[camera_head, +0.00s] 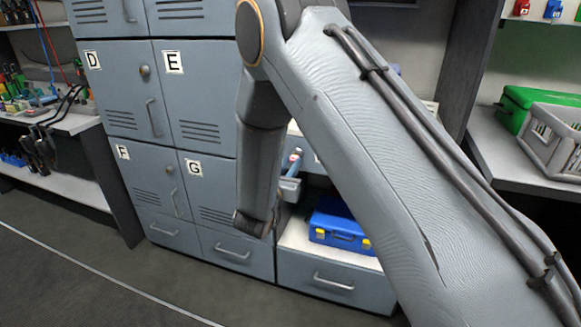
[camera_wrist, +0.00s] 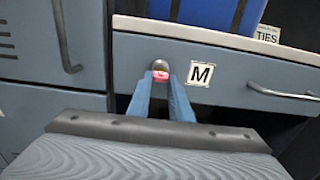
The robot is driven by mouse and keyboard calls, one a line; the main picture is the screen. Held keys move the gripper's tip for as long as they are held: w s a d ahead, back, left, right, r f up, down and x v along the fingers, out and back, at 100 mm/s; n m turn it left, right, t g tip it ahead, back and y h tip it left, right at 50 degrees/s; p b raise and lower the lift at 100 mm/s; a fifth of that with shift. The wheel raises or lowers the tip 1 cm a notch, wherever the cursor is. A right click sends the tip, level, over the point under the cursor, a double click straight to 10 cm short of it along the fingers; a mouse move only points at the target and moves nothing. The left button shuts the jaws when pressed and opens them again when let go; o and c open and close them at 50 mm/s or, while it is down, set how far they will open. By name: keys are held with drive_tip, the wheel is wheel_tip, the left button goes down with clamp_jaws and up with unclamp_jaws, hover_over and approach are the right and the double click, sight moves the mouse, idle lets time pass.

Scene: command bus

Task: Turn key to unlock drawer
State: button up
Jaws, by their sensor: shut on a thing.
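In the wrist view, my gripper (camera_wrist: 161,80) has its two blue fingers closed around a small red key (camera_wrist: 160,76). The key sits at the round metal lock (camera_wrist: 160,65) on the front of the grey drawer (camera_wrist: 225,66) marked M. How far the key is in or turned cannot be told. The drawer looks shut, with a long metal handle (camera_wrist: 283,92) right of the label. In the head view, my arm hides most of this drawer, the key and the lock.
A blue case with yellow latches (camera_head: 342,227) stands on a white surface at the lower right of the cabinet. Grey lockers (camera_head: 200,100) lettered D to G stand to the left. A green box (camera_head: 535,103) and a pale crate (camera_head: 550,137) sit on the right bench. The floor at left is clear.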

idle(0.3)
drive_tip(key=o, duration=1)
drive_tip(key=shift+m, duration=0.3)
drive_tip(key=shift+c, duration=0.2)
drive_tip(key=shift+v, duration=1.45)
drive_tip(key=b+v, duration=0.3)
drive_tip(key=v, duration=0.4)
drive_tip(key=shift+b, duration=0.35)
